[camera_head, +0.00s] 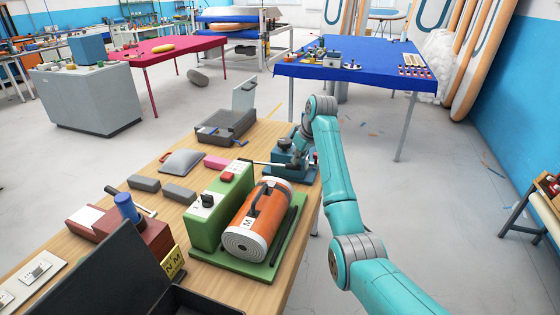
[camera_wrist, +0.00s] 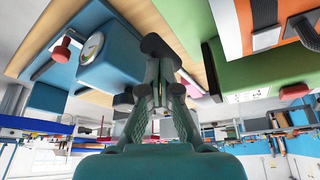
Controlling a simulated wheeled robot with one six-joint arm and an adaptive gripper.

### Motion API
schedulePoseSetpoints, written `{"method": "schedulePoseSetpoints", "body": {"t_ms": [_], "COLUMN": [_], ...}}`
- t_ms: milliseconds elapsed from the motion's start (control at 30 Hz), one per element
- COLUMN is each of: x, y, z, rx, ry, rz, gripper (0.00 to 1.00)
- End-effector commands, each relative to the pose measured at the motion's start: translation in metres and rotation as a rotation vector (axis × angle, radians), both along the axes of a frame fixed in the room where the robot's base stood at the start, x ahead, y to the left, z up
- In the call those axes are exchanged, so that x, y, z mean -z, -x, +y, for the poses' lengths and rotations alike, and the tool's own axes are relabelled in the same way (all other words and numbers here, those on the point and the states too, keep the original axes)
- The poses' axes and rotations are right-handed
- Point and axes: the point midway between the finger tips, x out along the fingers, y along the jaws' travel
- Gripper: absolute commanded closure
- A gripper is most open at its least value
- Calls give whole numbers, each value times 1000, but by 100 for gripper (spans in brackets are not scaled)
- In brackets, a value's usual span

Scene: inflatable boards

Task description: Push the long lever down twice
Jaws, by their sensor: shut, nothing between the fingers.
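The long lever (camera_head: 262,163) is a thin pale rod with a dark end. It sticks out to the left, nearly level, from a small blue unit (camera_head: 283,172) at the far right edge of the wooden table. The blue unit also shows in the wrist view (camera_wrist: 112,62), with a round dial and a red knob beside it. My gripper (camera_wrist: 159,48) is shut and empty, its tips close by the blue unit. In the head view it is small and partly lost against the unit. The lever is not clearly visible in the wrist view, so I cannot tell whether the tips touch it.
A green unit (camera_head: 208,213) with an orange cylinder (camera_head: 258,219) stands just in front of the lever. A grey open tray (camera_head: 224,127), a pink block (camera_head: 216,162) and grey blocks lie left of it. Open floor lies to the right of the table.

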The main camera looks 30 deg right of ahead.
Motion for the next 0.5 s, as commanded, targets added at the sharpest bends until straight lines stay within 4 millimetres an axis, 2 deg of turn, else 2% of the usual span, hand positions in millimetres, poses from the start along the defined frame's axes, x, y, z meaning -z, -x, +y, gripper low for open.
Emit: {"method": "schedulePoseSetpoints", "body": {"t_ms": [500], "x": [-45], "y": [0], "z": [0], "rx": [0], "ry": [1], "rz": [-1], "gripper": [100]}}
